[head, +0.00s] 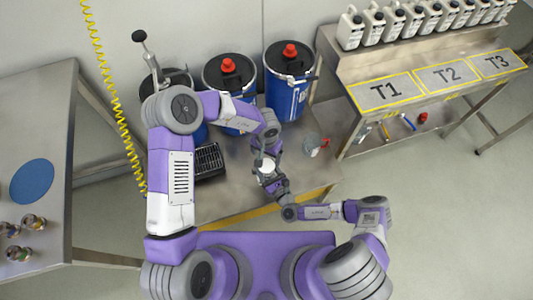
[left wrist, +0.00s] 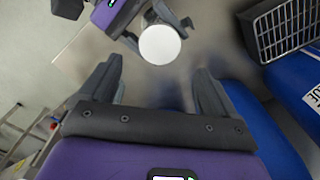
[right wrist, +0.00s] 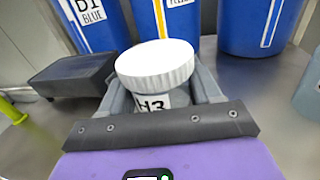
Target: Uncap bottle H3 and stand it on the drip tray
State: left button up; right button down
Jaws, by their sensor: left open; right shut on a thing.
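Bottle H3 (right wrist: 152,101) stands between the fingers of my right gripper (right wrist: 155,92), which is shut on it. Its broad white ribbed cap (right wrist: 155,62) is on it; the cap also shows from above in the left wrist view (left wrist: 160,44). In the head view the bottle (head: 266,167) is over the steel bench, partly hidden by the grippers. My left gripper (left wrist: 155,85) is open and empty, its fingers apart from the cap, which lies ahead of them. The drip tray (head: 209,160), a black box with a grid top, is on the bench left of the bottle.
Blue drums (head: 286,95) with red caps stand along the back of the bench (head: 235,196). A side table (head: 385,93) marked T1 to T3 has several white bottles above. A yellow coiled hose (head: 108,80) hangs at left.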

aim_at(267, 165)
pick_arm(q)
notch_tip(267, 165, down, 8)
jog(key=shift+r, duration=0.1)
dwell(0.4)
